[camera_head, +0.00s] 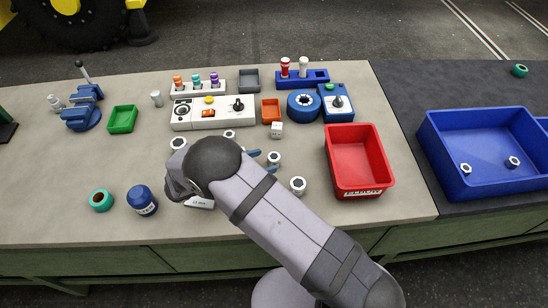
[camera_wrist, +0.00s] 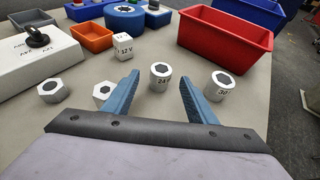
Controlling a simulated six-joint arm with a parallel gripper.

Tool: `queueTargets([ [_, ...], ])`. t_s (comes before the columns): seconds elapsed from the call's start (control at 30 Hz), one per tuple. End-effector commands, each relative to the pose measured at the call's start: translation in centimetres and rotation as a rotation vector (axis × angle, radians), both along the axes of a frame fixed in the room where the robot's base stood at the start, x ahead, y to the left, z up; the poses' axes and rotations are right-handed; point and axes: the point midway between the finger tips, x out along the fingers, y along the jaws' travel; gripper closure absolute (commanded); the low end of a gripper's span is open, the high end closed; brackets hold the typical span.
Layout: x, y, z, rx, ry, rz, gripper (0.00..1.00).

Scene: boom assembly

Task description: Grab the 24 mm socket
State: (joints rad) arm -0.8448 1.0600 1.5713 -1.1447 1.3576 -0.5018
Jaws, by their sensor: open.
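The 24 mm socket (camera_wrist: 160,77) is a short white cylinder with a dark hole in its top and "24" on its side. It stands upright on the bench, and in the head view (camera_head: 274,158) it is just right of my gripper. My gripper (camera_wrist: 159,86) is open, its two blue fingers pointing toward the socket. In the wrist view the socket appears between the fingertips, slightly beyond them; contact cannot be told. A similar socket marked "30" (camera_wrist: 222,84) stands to the right, outside the right finger. My arm hides part of the bench in the head view.
White hex pieces (camera_wrist: 48,92) lie left of my gripper. A white "12 V" cube (camera_wrist: 122,47) stands behind the left finger. A red bin (camera_head: 359,162) is to the right, and a blue bin (camera_head: 490,190) is farther right. A control panel (camera_head: 213,112) is behind.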

Motion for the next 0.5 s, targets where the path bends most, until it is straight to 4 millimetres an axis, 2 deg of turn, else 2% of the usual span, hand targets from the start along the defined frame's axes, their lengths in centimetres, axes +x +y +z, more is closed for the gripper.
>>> queueTargets([
  [0.33, 0.5, -0.9, -0.3, -0.001, 0.002, 0.0, 0.48],
  [0.5, 1.4, -2.5, -0.8, -0.002, 0.003, -0.002, 0.48],
])
